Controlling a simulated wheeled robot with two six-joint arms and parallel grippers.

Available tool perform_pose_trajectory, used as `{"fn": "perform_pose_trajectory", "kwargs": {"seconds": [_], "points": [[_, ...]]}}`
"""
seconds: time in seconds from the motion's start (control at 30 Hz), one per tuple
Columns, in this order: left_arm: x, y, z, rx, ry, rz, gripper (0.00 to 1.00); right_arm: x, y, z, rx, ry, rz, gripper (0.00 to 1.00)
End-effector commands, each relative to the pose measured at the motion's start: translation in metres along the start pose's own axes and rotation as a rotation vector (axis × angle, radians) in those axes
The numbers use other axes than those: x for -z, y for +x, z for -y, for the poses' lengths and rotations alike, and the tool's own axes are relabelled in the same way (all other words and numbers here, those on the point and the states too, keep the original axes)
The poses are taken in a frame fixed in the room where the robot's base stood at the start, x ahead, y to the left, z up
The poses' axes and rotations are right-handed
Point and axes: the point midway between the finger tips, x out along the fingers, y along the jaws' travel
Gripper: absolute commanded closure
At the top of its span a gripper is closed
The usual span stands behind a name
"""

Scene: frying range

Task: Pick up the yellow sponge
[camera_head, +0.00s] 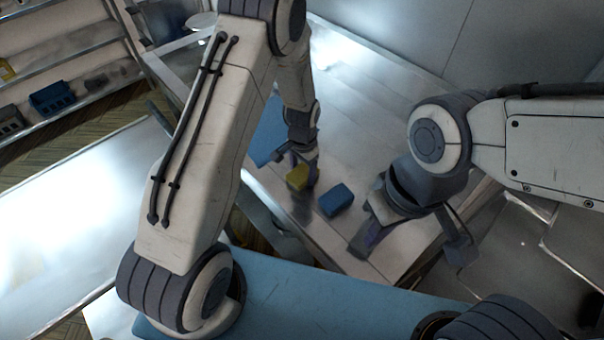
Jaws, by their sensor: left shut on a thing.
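The yellow sponge (297,178) is at the end of my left arm, near the middle of the view. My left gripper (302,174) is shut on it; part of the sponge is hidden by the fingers. I cannot tell whether the sponge touches the metal table (375,85) below it. My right gripper (411,249) is over the table's front right part. Its fingers are wide apart with nothing between them.
A blue sponge (336,200) lies on the table just right of the yellow one. A flat blue thing (264,136) lies behind my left arm. A shelf (85,101) with a blue box (52,98) stands at the far left. The table's back right is clear.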

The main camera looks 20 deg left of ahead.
Motion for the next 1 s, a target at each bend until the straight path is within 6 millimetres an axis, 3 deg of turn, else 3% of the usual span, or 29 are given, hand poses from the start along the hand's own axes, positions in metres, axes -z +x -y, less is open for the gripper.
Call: {"fn": "perform_pose_trajectory", "kwargs": {"seconds": [0.27, 0.53, 0.8, 1.0], "points": [[0.001, -0.006, 0.000, 0.001, 0.000, -0.002, 0.81, 0.000, 0.003, 0.000, 0.000, 0.000, 0.000, 1.00], [0.002, -0.042, 0.001, 0.003, 0.000, -0.007, 0.81, -0.001, 0.020, -0.001, 0.000, -0.001, 0.000, 1.00], [0.028, -0.076, -0.059, 0.001, 0.006, -0.006, 0.81, -0.002, 0.038, -0.003, 0.000, -0.002, 0.000, 1.00], [0.042, -0.098, -0.090, 0.001, 0.004, -0.004, 0.81, -0.003, 0.047, -0.003, 0.000, -0.002, 0.000, 1.00]]}}
